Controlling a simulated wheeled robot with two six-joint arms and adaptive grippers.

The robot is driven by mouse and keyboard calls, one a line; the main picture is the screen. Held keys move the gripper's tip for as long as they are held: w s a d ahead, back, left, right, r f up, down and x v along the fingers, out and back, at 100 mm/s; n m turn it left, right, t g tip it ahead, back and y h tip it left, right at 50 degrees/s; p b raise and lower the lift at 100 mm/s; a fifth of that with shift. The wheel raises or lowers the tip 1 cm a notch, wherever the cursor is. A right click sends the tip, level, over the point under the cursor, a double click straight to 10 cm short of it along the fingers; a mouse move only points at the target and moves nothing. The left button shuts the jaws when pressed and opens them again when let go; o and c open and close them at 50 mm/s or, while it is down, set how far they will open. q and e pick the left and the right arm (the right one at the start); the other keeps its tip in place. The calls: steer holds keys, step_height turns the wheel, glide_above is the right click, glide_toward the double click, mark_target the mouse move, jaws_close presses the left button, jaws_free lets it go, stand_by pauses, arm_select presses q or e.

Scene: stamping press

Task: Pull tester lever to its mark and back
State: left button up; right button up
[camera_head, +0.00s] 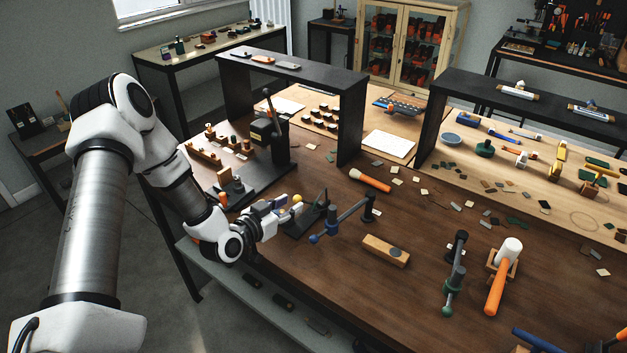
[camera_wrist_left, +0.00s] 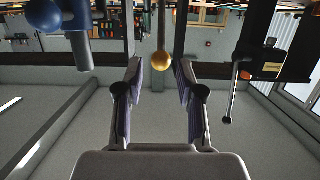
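The tester lever shows as a yellow ball knob (camera_head: 297,198) on a thin rod, at a small dark stand (camera_head: 303,222) near the bench's left edge. In the left wrist view, the knob (camera_wrist_left: 161,60) appears ahead of the gap between my fingers, roughly centred, with its rod running up the picture. My left gripper (camera_head: 280,207) is open and empty beside the knob, on its left in the head view. The wrist view also shows both fingers (camera_wrist_left: 160,85) apart. No contact with the knob shows. The lever's mark cannot be made out. My right gripper is not in view.
A blue-knobbed lever arm (camera_head: 345,220) stands just right of the tester and also shows in the wrist view (camera_wrist_left: 73,45). A black press (camera_head: 270,135) stands behind. A wooden block (camera_head: 386,250) and an orange-handled mallet (camera_head: 500,280) lie farther right.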

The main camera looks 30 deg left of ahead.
arm_select(q)
steer(key=b+x, duration=0.1)
steer(key=x, duration=0.1)
steer(key=shift+w+f+b, duration=0.25)
steer(key=shift+f+b, duration=0.05)
steer(key=shift+b, duration=0.05)
steer(key=shift+r, duration=0.25)
steer(key=c, duration=0.6)
steer(key=shift+w, duration=0.1)
steer(key=shift+c, duration=0.2)
steer(key=shift+w+r, duration=0.1)
steer(key=shift+w+d+r+p, duration=0.1)
steer(key=shift+w+r+p, duration=0.1)
steer(key=shift+w+r, duration=0.5)
steer(key=shift+w+r+p, duration=0.15)
steer(key=shift+w+r, duration=0.35)
steer(key=shift+w, duration=0.35)
steer(key=shift+w+r, duration=0.1)
steer(key=shift+w, duration=0.15)
